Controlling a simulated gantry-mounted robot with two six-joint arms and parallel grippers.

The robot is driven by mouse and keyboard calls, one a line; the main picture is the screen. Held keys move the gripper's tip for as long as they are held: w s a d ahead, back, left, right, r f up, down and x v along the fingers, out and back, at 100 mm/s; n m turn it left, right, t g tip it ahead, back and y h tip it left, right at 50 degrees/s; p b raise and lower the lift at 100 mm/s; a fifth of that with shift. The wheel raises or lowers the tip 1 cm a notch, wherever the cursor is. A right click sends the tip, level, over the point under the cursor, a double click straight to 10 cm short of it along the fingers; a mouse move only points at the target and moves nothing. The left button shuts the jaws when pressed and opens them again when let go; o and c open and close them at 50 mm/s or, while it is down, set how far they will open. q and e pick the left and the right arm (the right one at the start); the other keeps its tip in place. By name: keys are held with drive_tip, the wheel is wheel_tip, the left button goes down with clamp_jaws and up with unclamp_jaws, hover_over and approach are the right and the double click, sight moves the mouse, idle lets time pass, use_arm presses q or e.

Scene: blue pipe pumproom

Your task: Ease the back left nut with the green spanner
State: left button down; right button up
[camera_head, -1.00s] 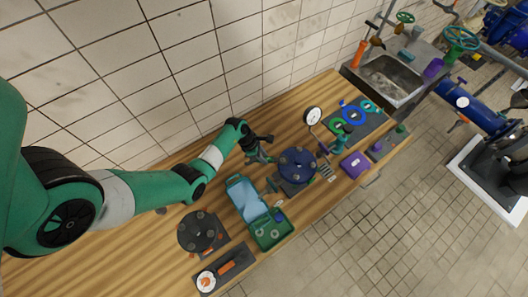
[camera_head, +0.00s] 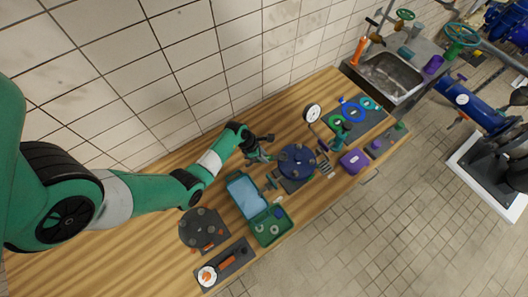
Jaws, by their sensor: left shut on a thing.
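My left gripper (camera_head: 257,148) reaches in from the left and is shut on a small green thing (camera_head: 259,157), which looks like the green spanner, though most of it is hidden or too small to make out. It is just behind and to the left of the round blue flange (camera_head: 298,160). Several nuts or bolt heads sit around the flange's rim. The back left nut (camera_head: 284,153) is close to the held thing; I cannot tell whether they touch. My right gripper is not in view.
A pressure gauge (camera_head: 312,113) stands behind the flange. An open green case (camera_head: 270,230) lies in front, left of it. A dark round plate (camera_head: 203,230) is further left. Coloured rings (camera_head: 352,110) and a purple box (camera_head: 354,160) are to the right. The bench's back left is clear.

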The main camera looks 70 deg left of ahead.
use_arm(q)
drive_tip(key=shift+r, duration=1.8)
